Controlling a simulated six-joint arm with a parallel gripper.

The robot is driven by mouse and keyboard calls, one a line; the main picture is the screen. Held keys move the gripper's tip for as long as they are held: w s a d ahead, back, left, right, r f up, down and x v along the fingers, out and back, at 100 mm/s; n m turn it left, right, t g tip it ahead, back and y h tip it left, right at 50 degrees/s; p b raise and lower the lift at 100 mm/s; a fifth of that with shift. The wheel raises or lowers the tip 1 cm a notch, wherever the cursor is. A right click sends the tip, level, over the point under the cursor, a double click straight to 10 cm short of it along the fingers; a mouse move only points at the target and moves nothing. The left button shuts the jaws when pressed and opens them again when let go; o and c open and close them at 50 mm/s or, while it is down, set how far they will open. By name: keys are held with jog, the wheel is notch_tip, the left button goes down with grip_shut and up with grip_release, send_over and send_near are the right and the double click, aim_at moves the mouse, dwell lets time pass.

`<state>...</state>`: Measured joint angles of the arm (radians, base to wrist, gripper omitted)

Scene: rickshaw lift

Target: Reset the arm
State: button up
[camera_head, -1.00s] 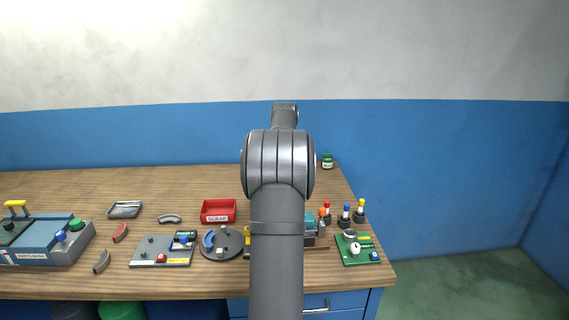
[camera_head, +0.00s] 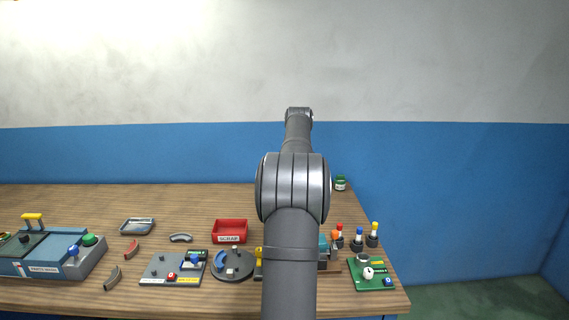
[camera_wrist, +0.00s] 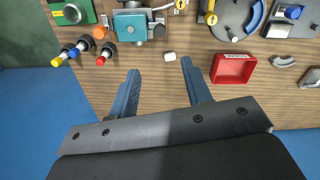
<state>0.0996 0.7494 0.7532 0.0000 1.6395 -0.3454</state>
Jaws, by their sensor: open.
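My arm (camera_head: 291,240) rises through the middle of the head view. My gripper is hidden there, but it shows in the wrist view (camera_wrist: 160,84), where its two blue-grey fingers stand wide apart with nothing between them. The fingers are above the wooden table (camera_wrist: 215,102), near its far edge. A small white block (camera_wrist: 169,57) lies on the wood beyond the fingertips, apart from them. The red scrap bin (camera_wrist: 232,68) is to the right of the right finger.
The teal device (camera_wrist: 130,25) and the coloured-capped pegs (camera_wrist: 84,43) are near the fingers. The dark round plate (camera_head: 233,264), grey board (camera_head: 158,270), green board (camera_head: 366,283) and blue-grey parts station (camera_head: 55,262) stand on the table. A green jar (camera_head: 340,183) is at the back.

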notch_tip(320, 180, down, 16)
jog(key=shift+f, duration=0.1)
dwell(0.4)
jog(key=shift+r, duration=0.2)
